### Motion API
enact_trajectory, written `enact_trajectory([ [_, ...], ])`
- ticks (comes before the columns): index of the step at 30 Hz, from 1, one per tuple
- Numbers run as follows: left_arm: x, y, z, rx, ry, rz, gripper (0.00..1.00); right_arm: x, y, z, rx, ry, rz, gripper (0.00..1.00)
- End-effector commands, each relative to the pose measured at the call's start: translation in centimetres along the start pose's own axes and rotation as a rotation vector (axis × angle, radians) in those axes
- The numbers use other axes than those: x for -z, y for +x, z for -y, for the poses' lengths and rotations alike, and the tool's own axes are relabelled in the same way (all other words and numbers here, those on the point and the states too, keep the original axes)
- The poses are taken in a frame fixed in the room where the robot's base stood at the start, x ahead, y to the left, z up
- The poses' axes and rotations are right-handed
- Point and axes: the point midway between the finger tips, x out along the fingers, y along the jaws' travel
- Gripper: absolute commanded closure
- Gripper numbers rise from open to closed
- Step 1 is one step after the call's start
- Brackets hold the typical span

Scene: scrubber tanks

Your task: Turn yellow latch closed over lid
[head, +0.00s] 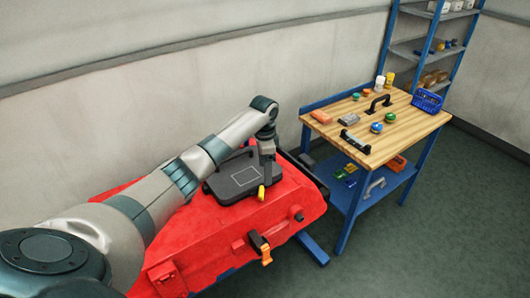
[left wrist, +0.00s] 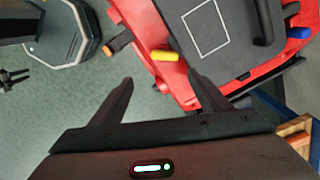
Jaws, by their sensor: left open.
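The yellow latch (head: 261,193) is a short bar at the front edge of the dark grey lid (head: 228,191) on the red tank (head: 215,240). In the left wrist view the latch (left wrist: 164,55) points outward from the edge of the lid (left wrist: 228,52); most of it lies off the lid. My left gripper (head: 267,158) is above the lid's right side in the head view. In the left wrist view its fingers (left wrist: 162,77) are open and empty, with the latch between and beyond the tips. I cannot tell their height above it.
A black handle (left wrist: 262,22) stands on the lid. An orange-yellow clasp (head: 266,254) sits on the tank's front. A wooden-topped blue workbench (head: 420,125) with tools stands to the right. Open floor (head: 420,240) lies in front. A dark pronged shape (left wrist: 12,78) is unclear.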

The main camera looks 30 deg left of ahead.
Motion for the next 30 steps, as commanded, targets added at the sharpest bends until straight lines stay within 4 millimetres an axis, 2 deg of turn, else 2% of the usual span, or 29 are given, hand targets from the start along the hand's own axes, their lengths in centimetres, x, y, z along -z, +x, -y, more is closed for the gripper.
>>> enact_trajectory([
  [30,0.1,-5.9,0.0,0.001,0.001,0.0,0.3,0.1,0.0,-0.6,-0.005,-0.002,-0.001,0.69],
])
